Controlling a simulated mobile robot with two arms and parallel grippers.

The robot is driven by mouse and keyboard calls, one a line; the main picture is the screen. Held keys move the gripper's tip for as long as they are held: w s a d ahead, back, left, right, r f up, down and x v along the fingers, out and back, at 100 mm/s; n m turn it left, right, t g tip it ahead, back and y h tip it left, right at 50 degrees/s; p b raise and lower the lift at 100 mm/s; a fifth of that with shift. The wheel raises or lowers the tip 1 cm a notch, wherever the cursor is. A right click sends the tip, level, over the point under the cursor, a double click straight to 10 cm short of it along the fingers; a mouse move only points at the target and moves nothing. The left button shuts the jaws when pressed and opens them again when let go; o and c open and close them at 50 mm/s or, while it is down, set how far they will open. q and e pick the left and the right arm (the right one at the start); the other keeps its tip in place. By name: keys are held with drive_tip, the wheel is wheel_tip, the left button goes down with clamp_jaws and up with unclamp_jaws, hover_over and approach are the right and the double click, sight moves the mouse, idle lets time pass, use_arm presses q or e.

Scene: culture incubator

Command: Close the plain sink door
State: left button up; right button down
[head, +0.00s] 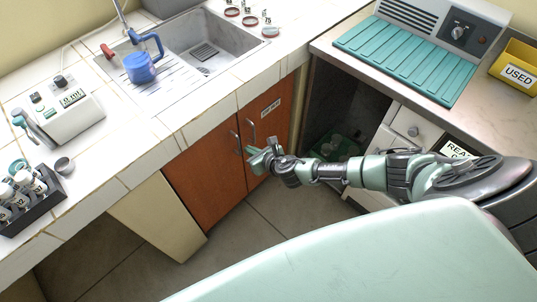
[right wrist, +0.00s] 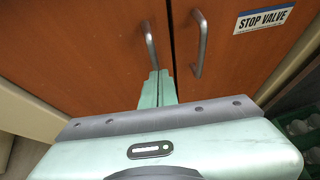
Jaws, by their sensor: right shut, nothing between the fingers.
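The plain sink door (head: 203,165) is the left of two reddish-brown doors under the sink and bears no label. It also fills the left of the right wrist view (right wrist: 85,50). Its metal handle (head: 236,143) is near its right edge. The door looks flush or nearly flush with its neighbour; I cannot tell whether a small gap remains. My right gripper (head: 258,160) is shut and empty, low in front of the seam between the doors. Its pale green fingertips show just below the handles in the right wrist view (right wrist: 158,86); contact is unclear. My left gripper is not in view.
The right sink door (head: 272,122) carries a STOP VALVE label (right wrist: 264,17) and its own handle (right wrist: 199,45). Right of it is an open dark bay with a green crate (head: 335,147). The counter (head: 150,150) overhangs the doors. The floor (head: 285,215) before them is clear.

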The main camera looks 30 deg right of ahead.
drive_tip(key=d+p+v, duration=0.1)
drive_tip(key=p+v, duration=0.1)
drive_tip(key=v, duration=0.9)
drive_tip(key=s+d+f+m+g+h, duration=0.1)
drive_tip(key=s+d+f+m+g, duration=0.15)
drive_tip(key=s+f+m, duration=0.65)
drive_tip(key=s+d+f+m+g+h, duration=0.25)
drive_tip(key=s+f+m, duration=0.25)
drive_tip(key=f+m, duration=0.8)
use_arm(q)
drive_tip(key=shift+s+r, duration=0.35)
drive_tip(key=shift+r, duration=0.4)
use_arm(e)
drive_tip(key=s+a+f+m+g, duration=0.1)
drive_tip(key=s+f+m, duration=0.3)
drive_tip(key=s, duration=0.5)
drive_tip(key=s+a+f+m+g+y, duration=0.1)
drive_tip(key=s+a+f+m+g, duration=0.1)
drive_tip(key=s+m, duration=0.3)
drive_tip(key=s+a+f+m+g, duration=0.2)
drive_tip(key=s+a+f+m, duration=0.2)
drive_tip(key=s, duration=0.9)
drive_tip(key=shift+f+m, duration=0.3)
drive_tip(key=shift+f, duration=0.6)
drive_tip(key=shift+s+y, duration=0.1)
drive_tip(key=shift+y, duration=0.15)
